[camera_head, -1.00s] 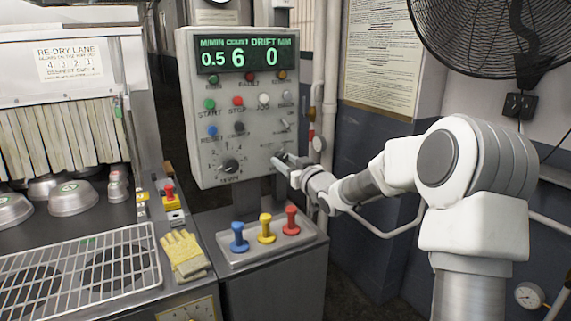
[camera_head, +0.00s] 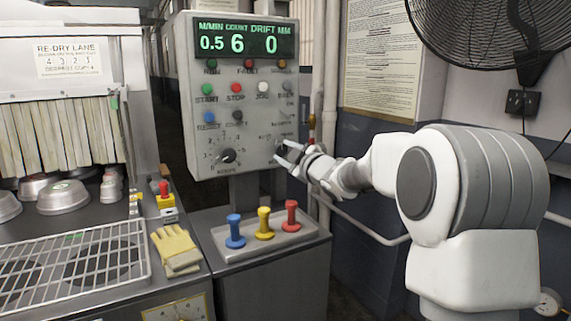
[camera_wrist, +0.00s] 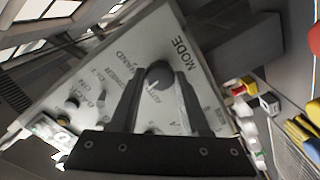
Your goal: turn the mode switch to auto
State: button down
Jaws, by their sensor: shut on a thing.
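The mode switch is a dark round knob (camera_wrist: 159,74) on the grey control panel (camera_wrist: 180,25), below its MODE lettering as seen in the wrist view. My gripper (camera_wrist: 158,80) has one finger on each side of the knob and is shut on it. Small HAND and AUTO lettering shows near the knob. I cannot tell for sure which mark its pointer faces. In the head view my gripper (camera_head: 283,152) is at the lower right of the panel (camera_head: 198,165), where its fingers largely hide the knob.
Blue (camera_head: 235,232), yellow (camera_head: 264,223) and red (camera_head: 291,217) handles stand on a tray below. A pipe (camera_head: 330,65) runs close on the right.

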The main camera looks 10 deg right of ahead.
jog(key=n+b, duration=0.3)
jog(key=n, duration=0.1)
jog(key=shift+f, duration=0.15)
jog(key=shift+n+b, duration=1)
jog(key=shift+n, duration=0.7)
jog(key=shift+r, duration=0.2)
jog(key=shift+c, duration=1.9)
grip_release()
jog(key=p+v, duration=0.2)
jog(key=v, duration=1.5)
jog(key=shift+s, duration=0.2)
jog(key=shift+r, duration=0.1)
